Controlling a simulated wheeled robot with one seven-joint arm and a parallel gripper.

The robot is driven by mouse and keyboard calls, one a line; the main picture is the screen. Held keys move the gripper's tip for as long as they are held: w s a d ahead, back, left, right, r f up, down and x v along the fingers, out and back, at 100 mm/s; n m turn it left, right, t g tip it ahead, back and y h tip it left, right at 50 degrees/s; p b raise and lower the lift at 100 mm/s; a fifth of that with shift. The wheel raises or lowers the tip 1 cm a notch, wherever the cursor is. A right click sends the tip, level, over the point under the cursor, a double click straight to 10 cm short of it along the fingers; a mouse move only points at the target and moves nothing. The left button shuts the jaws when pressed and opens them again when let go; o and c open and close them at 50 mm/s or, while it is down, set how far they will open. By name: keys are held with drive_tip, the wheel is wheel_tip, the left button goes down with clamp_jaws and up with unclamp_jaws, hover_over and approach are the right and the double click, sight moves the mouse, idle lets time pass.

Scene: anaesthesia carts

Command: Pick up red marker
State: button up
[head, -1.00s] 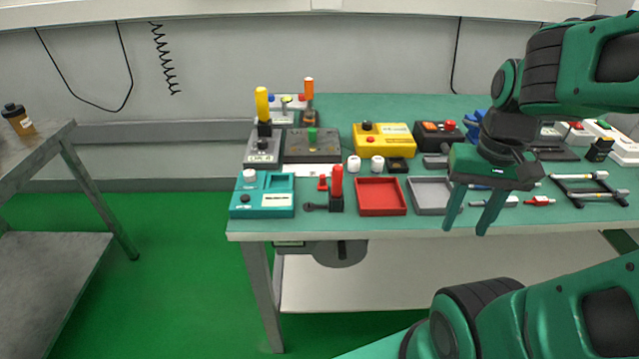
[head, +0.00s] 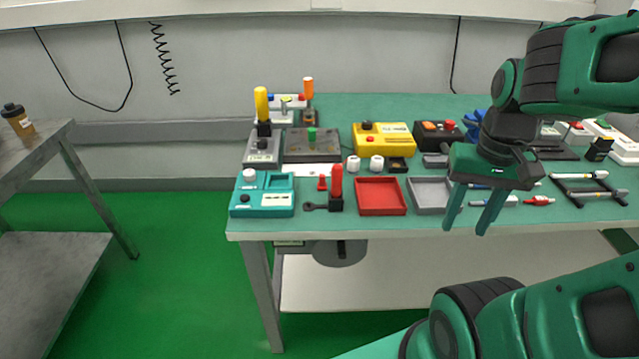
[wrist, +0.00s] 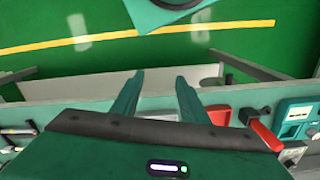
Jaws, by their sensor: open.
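A short red marker-like piece (head: 538,201) with a pale end lies on the green table top, to the right of my gripper in the head view. I cannot make it out in the wrist view. My gripper (head: 465,230) is open and empty, its two fingers pointing down near the table's front edge, in front of the grey tray. The fingers also show in the wrist view (wrist: 159,78), apart with nothing between them. A white and blue pen-like piece (head: 503,201) lies between the gripper and the red one, partly hidden by a finger.
A red tray (head: 381,209) and a grey tray (head: 418,206) lie left of the gripper. An upright red lever (head: 336,185) stands beside a teal box (head: 246,210). A black rack (head: 599,203) holding white rods lies at the right. A yellow box (head: 385,147) stands behind.

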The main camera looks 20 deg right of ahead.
drive_tip(key=shift+o, duration=0.3)
drive_tip(key=shift+s+r, duration=0.2)
drive_tip(key=shift+s, duration=0.1)
drive_tip(key=n+t+y, duration=0.2)
drive_tip(key=n+y, duration=0.2)
drive_tip(key=n, duration=1.7)
approach(323, 175)
drive_tip(key=x, duration=0.5)
drive_tip(key=shift+s+f, duration=0.1)
drive_tip(key=shift+f, duration=0.2)
drive_tip(key=shift+x, duration=2.6)
